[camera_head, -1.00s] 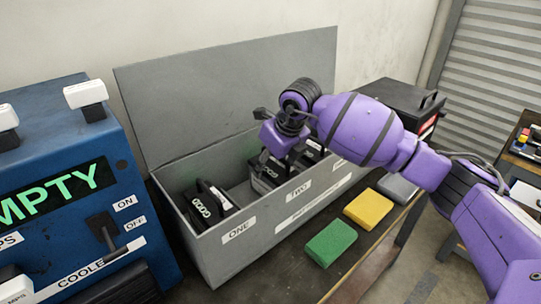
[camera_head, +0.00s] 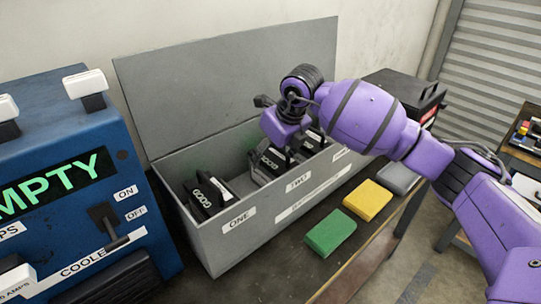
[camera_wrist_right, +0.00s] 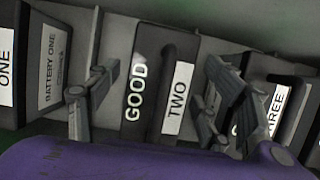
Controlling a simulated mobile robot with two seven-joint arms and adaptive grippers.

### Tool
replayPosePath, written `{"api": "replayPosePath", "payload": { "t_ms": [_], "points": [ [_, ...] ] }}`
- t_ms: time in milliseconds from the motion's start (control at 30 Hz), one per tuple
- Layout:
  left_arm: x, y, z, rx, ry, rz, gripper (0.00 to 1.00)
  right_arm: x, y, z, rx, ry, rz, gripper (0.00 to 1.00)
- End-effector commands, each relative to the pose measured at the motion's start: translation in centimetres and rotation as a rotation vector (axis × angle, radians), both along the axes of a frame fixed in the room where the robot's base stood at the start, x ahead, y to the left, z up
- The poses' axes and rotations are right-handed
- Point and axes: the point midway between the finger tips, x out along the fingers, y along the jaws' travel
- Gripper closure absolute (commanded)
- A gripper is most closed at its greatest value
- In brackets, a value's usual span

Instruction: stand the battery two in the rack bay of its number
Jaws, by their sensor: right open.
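Battery two (camera_head: 268,167) is a black block marked GOOD, standing in the middle bay of the grey rack (camera_head: 243,245), behind the front label TWO. In the right wrist view battery two (camera_wrist_right: 148,82) shows its GOOD and TWO labels. My right gripper (camera_wrist_right: 155,98) is open, with one finger on each side of battery two; whether they touch it I cannot tell. In the head view my right gripper (camera_head: 285,146) is over the middle bay, its fingers largely hidden. My left gripper is out of view.
Battery one (camera_head: 208,195) stands in bay ONE; battery three (camera_wrist_right: 278,100) is in the bay beyond. The rack's lid (camera_head: 225,80) stands open behind. Green (camera_head: 331,232), yellow (camera_head: 367,200) and grey (camera_head: 398,178) blocks lie in front. A blue machine (camera_head: 70,140) is at left.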

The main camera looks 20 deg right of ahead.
Motion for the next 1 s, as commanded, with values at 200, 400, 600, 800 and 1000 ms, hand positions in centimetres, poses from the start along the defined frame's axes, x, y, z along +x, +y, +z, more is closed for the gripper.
{"api": "replayPosePath", "payload": {
  "t_ms": [200, 400, 600, 800, 1000],
  "points": [
    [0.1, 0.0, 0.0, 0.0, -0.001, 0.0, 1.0, -1.5, -0.7, 4.3, -0.003, -0.004, -0.001, 0.27],
    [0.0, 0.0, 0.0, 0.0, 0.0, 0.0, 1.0, -3.1, -1.2, 7.9, -0.004, -0.002, 0.0, 0.27],
    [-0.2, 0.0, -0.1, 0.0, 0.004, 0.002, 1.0, -3.9, -1.5, 9.9, -0.002, -0.001, 0.0, 0.27],
    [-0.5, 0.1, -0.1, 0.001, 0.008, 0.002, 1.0, -4.0, -1.5, 10.3, -0.002, 0.0, 0.001, 0.27],
    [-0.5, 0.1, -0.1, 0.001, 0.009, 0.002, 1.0, -4.0, -1.5, 10.2, -0.001, 0.001, 0.0, 0.27]
  ]
}}
